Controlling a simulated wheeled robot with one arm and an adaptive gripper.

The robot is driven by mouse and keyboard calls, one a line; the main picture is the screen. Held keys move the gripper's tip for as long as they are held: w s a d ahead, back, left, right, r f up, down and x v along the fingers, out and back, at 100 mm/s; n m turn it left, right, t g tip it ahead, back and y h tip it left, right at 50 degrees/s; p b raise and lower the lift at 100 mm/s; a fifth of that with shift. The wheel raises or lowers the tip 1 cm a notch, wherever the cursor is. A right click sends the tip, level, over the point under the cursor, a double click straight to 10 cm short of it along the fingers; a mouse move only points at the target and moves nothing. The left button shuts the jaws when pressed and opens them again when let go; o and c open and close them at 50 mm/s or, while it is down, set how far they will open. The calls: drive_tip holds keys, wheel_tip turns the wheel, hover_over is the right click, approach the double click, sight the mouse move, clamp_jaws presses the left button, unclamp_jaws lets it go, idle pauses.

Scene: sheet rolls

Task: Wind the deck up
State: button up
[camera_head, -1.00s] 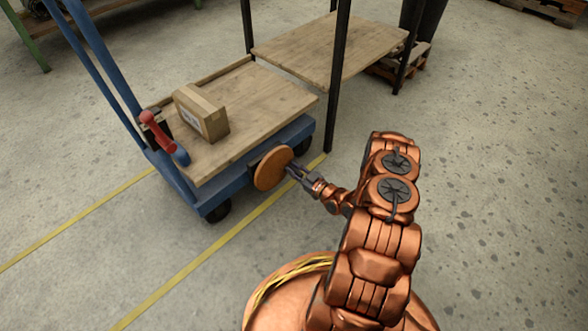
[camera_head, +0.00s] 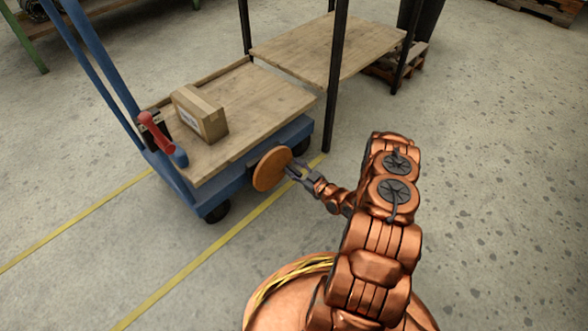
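The wooden deck (camera_head: 255,98) lies on a blue cart (camera_head: 208,196) at the left of centre and carries a cardboard box (camera_head: 200,114). A round wooden wheel (camera_head: 271,170) stands upright on the cart's near side. A red lever (camera_head: 157,134) with a blue end sits by the cart's upright handle. My gripper (camera_head: 293,171) is just right of the wheel's face, pointing at it. Its fingers are spread with floor showing between them, and nothing is seen held. I cannot tell whether a fingertip touches the wheel; any knob there is hidden.
A wooden shelf (camera_head: 325,50) on dark posts stands behind the deck, with one post (camera_head: 335,85) close to the deck's right corner. A pallet (camera_head: 398,66) and a dark bin (camera_head: 423,18) are beyond it. Yellow lines (camera_head: 207,248) mark the floor; the right side is clear.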

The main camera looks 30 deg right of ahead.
drive_tip(key=shift+a, duration=0.3)
drive_tip(key=v, duration=1.2)
drive_tip(key=shift+d, duration=0.1)
